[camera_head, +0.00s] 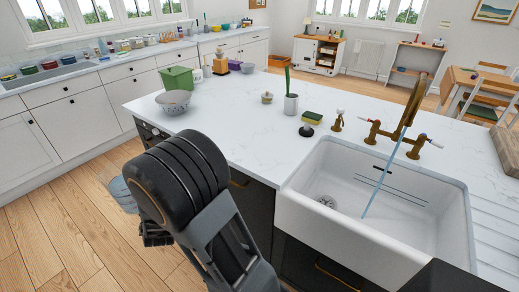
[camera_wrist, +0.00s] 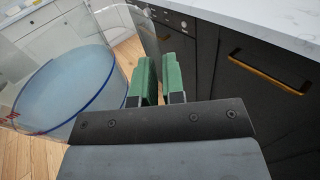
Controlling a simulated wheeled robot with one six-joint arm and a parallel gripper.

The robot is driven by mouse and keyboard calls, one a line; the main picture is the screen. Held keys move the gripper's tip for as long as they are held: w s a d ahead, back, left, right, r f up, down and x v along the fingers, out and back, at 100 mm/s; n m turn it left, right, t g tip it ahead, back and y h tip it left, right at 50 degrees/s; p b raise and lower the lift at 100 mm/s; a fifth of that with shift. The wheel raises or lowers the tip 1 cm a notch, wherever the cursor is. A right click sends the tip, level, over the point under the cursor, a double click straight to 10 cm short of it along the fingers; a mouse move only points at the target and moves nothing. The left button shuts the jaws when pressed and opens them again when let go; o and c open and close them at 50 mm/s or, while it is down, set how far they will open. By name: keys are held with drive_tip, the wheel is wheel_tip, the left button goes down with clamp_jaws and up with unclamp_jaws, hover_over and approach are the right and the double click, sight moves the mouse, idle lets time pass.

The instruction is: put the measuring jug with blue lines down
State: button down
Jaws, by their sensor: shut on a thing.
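The measuring jug (camera_wrist: 66,84) is clear, with a blue rim line and some red marking low on its side. It fills the left of the wrist view, with a bluish round area inside. My gripper (camera_wrist: 159,80) has green finger pads and is shut on the jug at its right side; the exact grip is hard to see through the clear wall. In the head view the jug (camera_head: 118,193) shows in part at the left of my dark arm, over the wooden floor and beside the island. My arm hides the rest of it and my fingers.
The white island worktop (camera_head: 225,110) has clear room at its near left. On it stand a patterned bowl (camera_head: 174,102), green box (camera_head: 178,78), small lidded pot (camera_head: 267,97), plant pot (camera_head: 291,104) and sponge (camera_head: 312,118). A white sink (camera_head: 400,200) with brass tap (camera_head: 404,118) is at right.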

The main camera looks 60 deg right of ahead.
drive_tip(key=s+d+r+m+g+h, duration=0.2)
drive_tip(key=d+r+g+h, duration=0.1)
drive_tip(key=d, duration=0.2)
drive_tip(key=s+d+r+m+g+h, duration=0.2)
drive_tip(key=s+d+m, duration=0.1)
drive_tip(key=d, duration=0.3)
drive_tip(key=s+d+r+m+g, duration=0.35)
drive_tip(key=s+d+g, duration=0.2)
drive_tip(key=s, duration=0.25)
drive_tip(key=s+d+r+m+g, duration=0.2)
drive_tip(key=s+d+m+g, duration=0.3)
drive_tip(key=s, duration=0.3)
drive_tip(key=s+d+r+m+g, duration=0.2)
drive_tip(key=s+d+r+g, duration=0.1)
drive_tip(key=s+d+g, duration=0.3)
drive_tip(key=shift+g+h, duration=0.25)
drive_tip(key=shift+h, duration=0.05)
drive_tip(key=shift+w+d+f+p, duration=0.15)
drive_tip(key=shift+w+d+f, duration=1.25)
drive_tip(key=shift+f, duration=0.8)
drive_tip(key=shift+w+d+f+p, duration=0.1)
drive_tip(key=shift+w+d+f, duration=1.25)
drive_tip(key=shift+f, duration=0.8)
drive_tip(key=shift+w+d+f+p, duration=0.15)
drive_tip(key=shift+w+d+f, duration=1)
drive_tip(key=shift+w+f, duration=0.75)
drive_tip(key=shift+s+f, duration=0.3)
drive_tip(key=shift+f, duration=0.05)
